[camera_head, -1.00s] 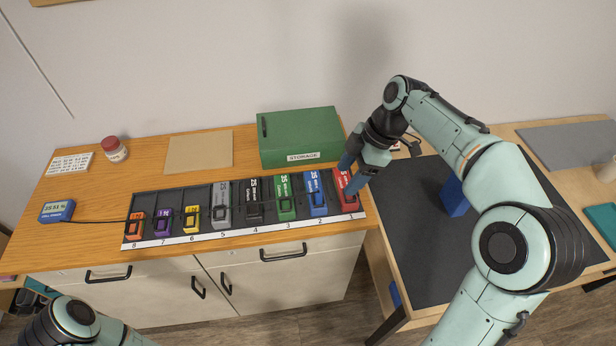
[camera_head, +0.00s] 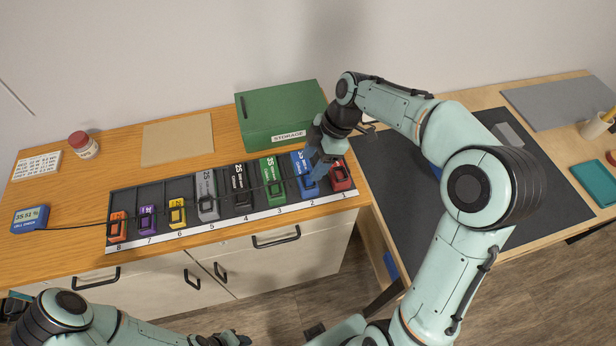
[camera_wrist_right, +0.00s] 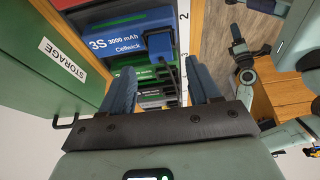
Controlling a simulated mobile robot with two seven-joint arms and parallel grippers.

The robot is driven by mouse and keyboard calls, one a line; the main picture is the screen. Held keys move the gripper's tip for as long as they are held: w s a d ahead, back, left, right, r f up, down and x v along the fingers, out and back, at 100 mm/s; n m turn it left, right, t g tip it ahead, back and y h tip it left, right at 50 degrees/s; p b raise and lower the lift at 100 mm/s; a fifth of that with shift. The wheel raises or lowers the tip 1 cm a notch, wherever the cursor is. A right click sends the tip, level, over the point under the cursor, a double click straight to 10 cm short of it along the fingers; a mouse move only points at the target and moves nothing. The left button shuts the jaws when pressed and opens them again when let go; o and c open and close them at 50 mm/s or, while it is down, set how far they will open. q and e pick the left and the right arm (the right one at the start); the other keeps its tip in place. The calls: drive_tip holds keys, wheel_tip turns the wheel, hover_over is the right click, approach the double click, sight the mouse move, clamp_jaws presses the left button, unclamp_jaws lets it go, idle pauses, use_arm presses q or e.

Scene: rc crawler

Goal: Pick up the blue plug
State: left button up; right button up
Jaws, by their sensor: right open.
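The blue battery (camera_head: 299,160), in slot 2 of the black rack, has a blue plug (camera_wrist_right: 159,43) at its front end. The wrist view shows the battery (camera_wrist_right: 118,38), printed "3S 3000 mAh Cellwick", with a dark lead by the plug.
The black rack (camera_head: 150,196) holds batteries of several colours. A red battery (camera_head: 340,174) sits directly right of the blue one. The green storage box (camera_head: 280,112) stands behind. A thin cable runs from the blue cell checker (camera_head: 30,218) across the rack.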

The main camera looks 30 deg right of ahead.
sight(309, 173)
drive_tip(key=x, duration=0.4)
drive_tip(key=shift+s+d+f, duration=0.15)
drive_tip(key=shift+d+f, duration=0.05)
drive_tip(key=shift+f, duration=0.1)
drive_tip(key=c, duration=1.1)
drive_tip(key=shift+r, duration=0.15)
